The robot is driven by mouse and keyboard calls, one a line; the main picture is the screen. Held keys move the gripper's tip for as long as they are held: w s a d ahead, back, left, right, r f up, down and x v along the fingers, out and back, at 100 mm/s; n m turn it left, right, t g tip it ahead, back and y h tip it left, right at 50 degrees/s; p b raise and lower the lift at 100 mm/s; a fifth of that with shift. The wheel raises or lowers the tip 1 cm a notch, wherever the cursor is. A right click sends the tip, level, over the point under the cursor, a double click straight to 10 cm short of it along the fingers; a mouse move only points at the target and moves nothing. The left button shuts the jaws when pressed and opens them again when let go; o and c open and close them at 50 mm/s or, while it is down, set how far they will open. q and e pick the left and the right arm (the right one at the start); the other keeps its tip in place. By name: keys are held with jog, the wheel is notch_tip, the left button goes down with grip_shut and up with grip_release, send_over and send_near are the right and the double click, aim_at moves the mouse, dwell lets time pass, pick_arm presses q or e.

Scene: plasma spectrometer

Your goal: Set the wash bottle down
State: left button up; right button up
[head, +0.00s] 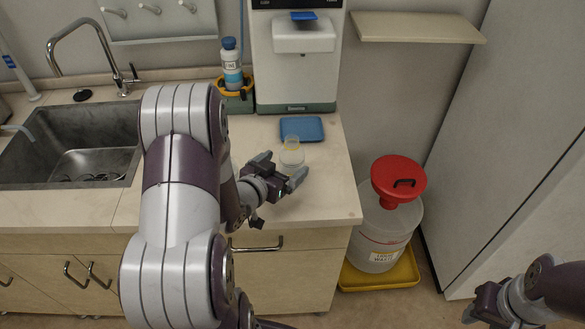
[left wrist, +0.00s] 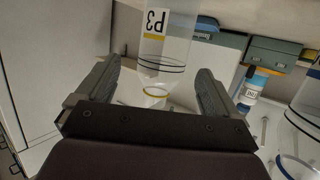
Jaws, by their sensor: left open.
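A white bottle with a blue cap and blue label (head: 232,66) stands upright in a yellow-rimmed holder (head: 236,93) at the back of the counter; it looks like the wash bottle. A blue-capped bottle also shows at the right of the left wrist view (left wrist: 251,89). My left gripper (head: 280,169) is open over the counter, well in front of that bottle. A clear vessel (head: 291,152) is at its fingertips; in the left wrist view a clear vessel marked P3 (left wrist: 166,42) shows beyond the open fingers. Contact is unclear. My right gripper (head: 484,303) is low at the right, its jaws unclear.
A white instrument (head: 295,75) stands at the back, with a blue tray (head: 302,129) before it. A sink (head: 70,147) is at the left. A red-lidded waste container (head: 385,225) stands in a yellow tray (head: 380,277) on the floor. The counter's front right is clear.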

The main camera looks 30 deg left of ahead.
pick_arm(q)
jog(key=x, duration=0.5)
jog(key=shift+w+a+r+p, duration=0.15)
jog(key=shift+r+p, duration=0.05)
jog(key=shift+p, duration=0.1)
jog(key=c, duration=1.3)
jog(key=shift+o, duration=0.2)
jog(key=shift+r, duration=0.15)
